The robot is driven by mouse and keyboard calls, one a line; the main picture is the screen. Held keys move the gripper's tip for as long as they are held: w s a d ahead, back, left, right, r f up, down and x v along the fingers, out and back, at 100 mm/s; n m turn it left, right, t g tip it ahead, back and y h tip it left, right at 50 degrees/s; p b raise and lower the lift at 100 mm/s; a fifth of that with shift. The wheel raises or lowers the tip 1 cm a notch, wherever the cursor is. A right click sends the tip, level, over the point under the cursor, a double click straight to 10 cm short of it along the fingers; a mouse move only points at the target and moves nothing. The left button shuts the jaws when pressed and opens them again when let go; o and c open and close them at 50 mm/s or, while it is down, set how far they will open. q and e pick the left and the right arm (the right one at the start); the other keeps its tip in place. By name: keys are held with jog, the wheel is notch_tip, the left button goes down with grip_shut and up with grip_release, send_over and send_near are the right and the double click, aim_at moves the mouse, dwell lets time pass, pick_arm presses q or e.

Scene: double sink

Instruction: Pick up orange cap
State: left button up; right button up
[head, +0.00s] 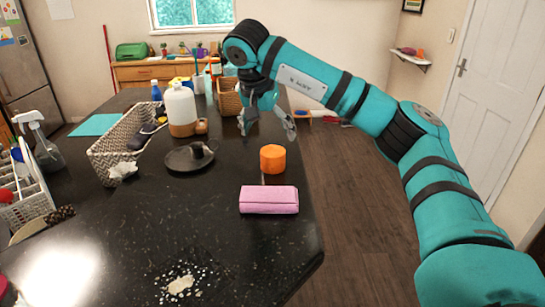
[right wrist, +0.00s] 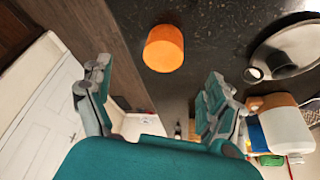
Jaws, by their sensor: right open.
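The orange cap (head: 273,159) stands on the dark speckled counter, close to its right edge. It also shows in the right wrist view (right wrist: 164,48), at the top middle, beyond the fingertips. My right gripper (head: 267,130) is open and empty, behind the cap and above the counter in the head view. In the right wrist view its two fingers (right wrist: 155,95) are spread wide, with nothing between them, and the cap is apart from both. My left gripper is not in view.
A pink case (head: 269,199) lies just in front of the cap. A dark round lid (head: 189,159), a white-and-brown jug (head: 181,107) and a wicker basket (head: 112,140) stand to the left. The counter (head: 225,250) has crumbs near the front. The floor drops away at right.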

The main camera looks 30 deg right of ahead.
aim_at(271, 153)
jog(key=x, duration=0.4)
jog(key=shift+w+a+r+p, duration=0.1)
jog(key=shift+w+a+p, duration=0.05)
jog(key=shift+w+p, duration=0.2)
jog(key=shift+s+x, duration=0.2)
jog(key=shift+x, duration=0.75)
jog(key=x, duration=0.1)
jog(key=p+x, duration=0.1)
jog(key=x, duration=0.1)
jog(key=p+x, duration=0.1)
jog(key=shift+a+f, duration=0.2)
jog(key=shift+f, duration=0.2)
jog(key=shift+d+f, duration=0.1)
jog(key=shift+f, duration=0.2)
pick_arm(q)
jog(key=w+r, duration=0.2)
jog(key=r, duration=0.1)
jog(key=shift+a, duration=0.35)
pick_arm(e)
jog(key=shift+c, duration=0.5)
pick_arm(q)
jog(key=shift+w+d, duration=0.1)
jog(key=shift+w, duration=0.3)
pick_arm(e)
jog(key=c, duration=0.8)
